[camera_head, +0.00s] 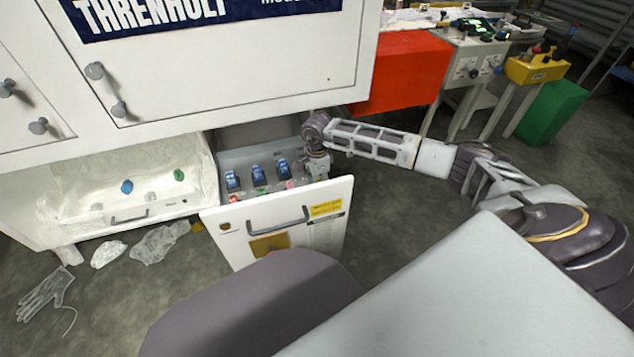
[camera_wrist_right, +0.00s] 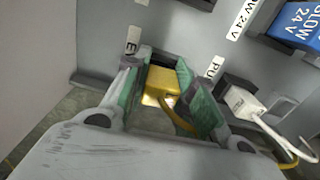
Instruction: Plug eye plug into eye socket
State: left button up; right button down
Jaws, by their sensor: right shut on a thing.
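My right gripper (camera_head: 318,168) reaches down into the right end of the open drawer (camera_head: 290,232). In the right wrist view its green-padded fingers (camera_wrist_right: 163,68) are shut on a yellow plug (camera_wrist_right: 160,80); a yellow cable runs from it. The plug faces the grey panel (camera_wrist_right: 190,30), right below a label (camera_wrist_right: 132,41) whose readable letter is E. A socket behind the plug is hidden, so I cannot tell whether the plug is seated. In the head view the plug is hidden. My left gripper is not in view.
A white plug (camera_wrist_right: 243,103) with a white cable sits right of my fingers, by a label starting PU (camera_wrist_right: 213,73). Blue blocks (camera_head: 257,171) stand in the drawer. A white cabinet (camera_head: 230,75) overhangs it. A glove (camera_head: 45,292) lies on the floor.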

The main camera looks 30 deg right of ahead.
jog(key=shift+s+a+f+b, duration=0.1)
jog(key=shift+s+f+b, duration=0.1)
jog(key=shift+f, duration=0.25)
jog(key=shift+s+a+f+b, duration=0.1)
jog(key=shift+f+b, duration=0.05)
jog(key=shift+f, duration=0.25)
dwell(0.3)
jog(key=c, duration=1.3)
grip_release()
jog(key=shift+c, duration=0.2)
jog(key=shift+o, duration=1.1)
jog(key=shift+w+f, duration=0.1)
jog(key=shift+f, duration=0.05)
jog(key=shift+r, duration=0.2)
notch_tip(320, 180, up, 12)
jog(key=shift+w+d+r, duration=0.1)
jog(key=shift+w+d, duration=0.05)
